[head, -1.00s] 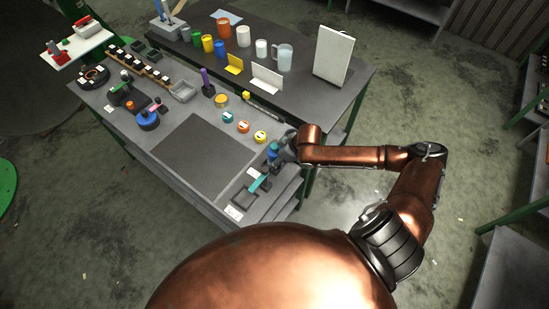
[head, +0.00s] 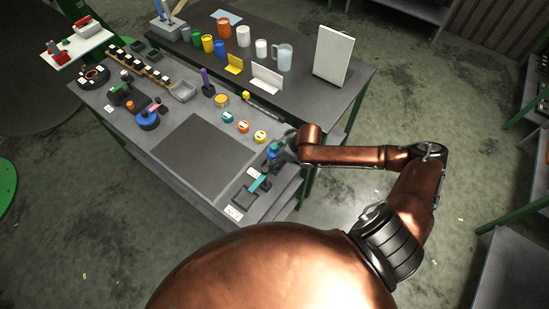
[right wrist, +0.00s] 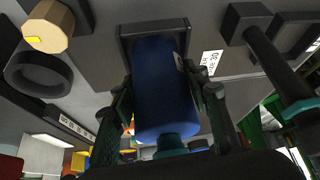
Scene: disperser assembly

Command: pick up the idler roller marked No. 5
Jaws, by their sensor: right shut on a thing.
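A blue roller (right wrist: 160,85) with a teal end stands out in the right wrist view, between the two fingers of my right gripper (right wrist: 166,98). The fingers are shut on its sides. Its far end is at a dark square frame (right wrist: 127,45); I cannot tell whether it touches it. In the head view the blue roller (head: 274,151) shows at the table's right edge, beside my right gripper (head: 284,146). No number is readable on the roller. My left gripper is not in view.
A teal bar (head: 259,184) lies near a dark tray (head: 236,213) close to the roller. Teal, orange and yellow round parts (head: 243,127) stand behind. A dark mat (head: 197,160) is bare. A rear table holds cups and a white panel (head: 333,54).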

